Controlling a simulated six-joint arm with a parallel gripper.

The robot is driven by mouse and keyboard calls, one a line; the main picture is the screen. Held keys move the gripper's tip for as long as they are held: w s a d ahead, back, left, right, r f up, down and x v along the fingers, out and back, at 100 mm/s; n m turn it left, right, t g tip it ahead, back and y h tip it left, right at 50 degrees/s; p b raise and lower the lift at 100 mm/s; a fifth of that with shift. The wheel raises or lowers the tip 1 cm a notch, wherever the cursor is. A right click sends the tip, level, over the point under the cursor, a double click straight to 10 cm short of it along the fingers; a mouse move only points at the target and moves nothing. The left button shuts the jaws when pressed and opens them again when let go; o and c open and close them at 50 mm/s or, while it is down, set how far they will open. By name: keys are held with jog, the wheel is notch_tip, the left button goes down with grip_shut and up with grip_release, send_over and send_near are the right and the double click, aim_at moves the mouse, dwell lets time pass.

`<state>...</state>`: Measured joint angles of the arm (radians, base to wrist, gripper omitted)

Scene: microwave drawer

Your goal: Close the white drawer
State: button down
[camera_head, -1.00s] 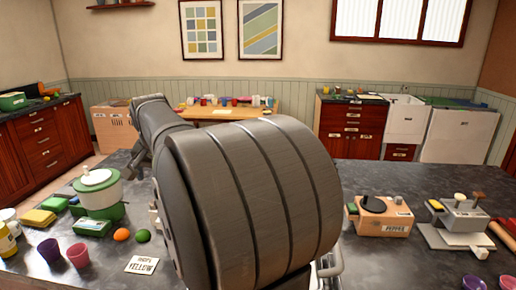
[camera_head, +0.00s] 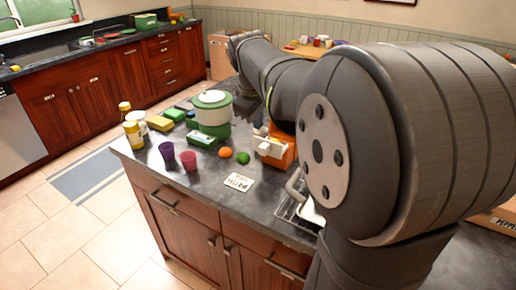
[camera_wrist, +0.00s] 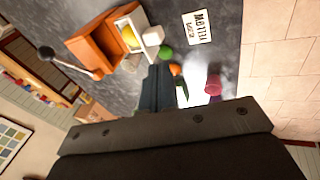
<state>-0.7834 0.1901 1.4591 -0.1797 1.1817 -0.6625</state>
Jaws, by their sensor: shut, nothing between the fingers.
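The white drawer (camera_head: 268,147) sticks out of an orange wooden box (camera_head: 286,154) on the dark counter, beside an orange and a green ball. In the wrist view the white drawer (camera_wrist: 120,24) is pulled out of the orange box (camera_wrist: 90,46), with a yellow thing inside and a white block-like handle (camera_wrist: 153,36) at its front. My gripper (camera_wrist: 160,68) shows as dark fingers held together, empty. It appears near the drawer's front, beside the green ball; I cannot tell if it touches anything. In the head view my arm hides the gripper.
A green ball (camera_head: 243,157), an orange (camera_head: 225,152), a card (camera_head: 239,182) and two cups (camera_head: 188,161) stand near the drawer. A green-and-white pot (camera_head: 212,112) is to its left. A wire rack (camera_head: 291,211) lies near the front edge. Bare counter shows between them.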

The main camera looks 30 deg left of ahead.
aim_at(270, 145)
jog(key=s+a+f+n+h, duration=0.15)
jog(key=s+n, duration=0.35)
jog(key=n, duration=1.4)
jog(key=w+f, duration=0.7)
jog(key=f, duration=0.2)
jog(key=shift+w+f+t, duration=0.15)
jog(key=shift+f+t, duration=0.15)
jog(key=shift+f, duration=0.1)
jog(key=w, duration=1.1)
jog(key=shift+w, duration=0.1)
jog(key=shift+d, duration=0.1)
